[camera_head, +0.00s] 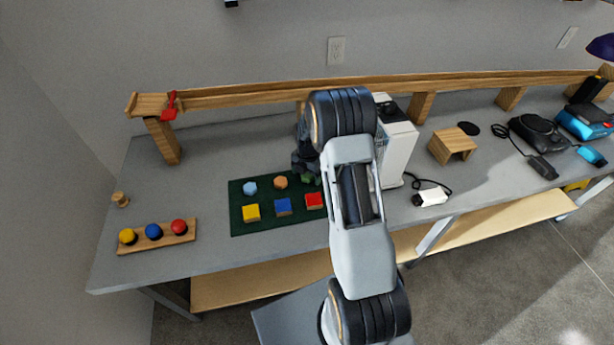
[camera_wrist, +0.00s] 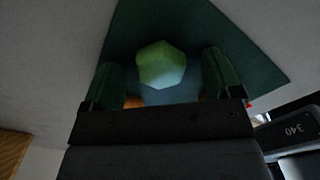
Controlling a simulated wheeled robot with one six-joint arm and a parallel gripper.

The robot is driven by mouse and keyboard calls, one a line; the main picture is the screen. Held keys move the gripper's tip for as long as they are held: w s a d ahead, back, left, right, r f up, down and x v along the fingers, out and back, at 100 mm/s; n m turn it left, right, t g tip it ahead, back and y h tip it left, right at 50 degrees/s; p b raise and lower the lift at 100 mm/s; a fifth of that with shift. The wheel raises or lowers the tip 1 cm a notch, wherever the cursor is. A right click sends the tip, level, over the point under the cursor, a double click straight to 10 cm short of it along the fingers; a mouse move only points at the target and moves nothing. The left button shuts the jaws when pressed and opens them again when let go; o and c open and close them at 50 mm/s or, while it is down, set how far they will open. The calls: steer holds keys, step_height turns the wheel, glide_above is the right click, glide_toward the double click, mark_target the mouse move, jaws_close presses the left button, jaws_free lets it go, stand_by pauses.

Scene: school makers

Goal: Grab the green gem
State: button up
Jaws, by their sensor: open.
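The green gem (camera_wrist: 161,65) is a faceted, light green piece on the dark green mat (camera_wrist: 255,70). In the wrist view it lies between the two fingers of my open gripper (camera_wrist: 162,78), with gaps on both sides. In the head view my arm covers most of the gem, and only a bit of green (camera_head: 307,178) shows below my gripper (camera_head: 305,165). The mat also shows in the head view (camera_head: 238,215).
On the mat are a light blue gem (camera_head: 250,188), an orange gem (camera_head: 280,182), and yellow (camera_head: 251,211), blue (camera_head: 283,206) and red (camera_head: 313,200) blocks. A white machine (camera_head: 400,150) stands close right of my gripper. A wooden rail (camera_head: 230,97) runs behind.

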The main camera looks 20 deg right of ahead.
steer(key=c, duration=1)
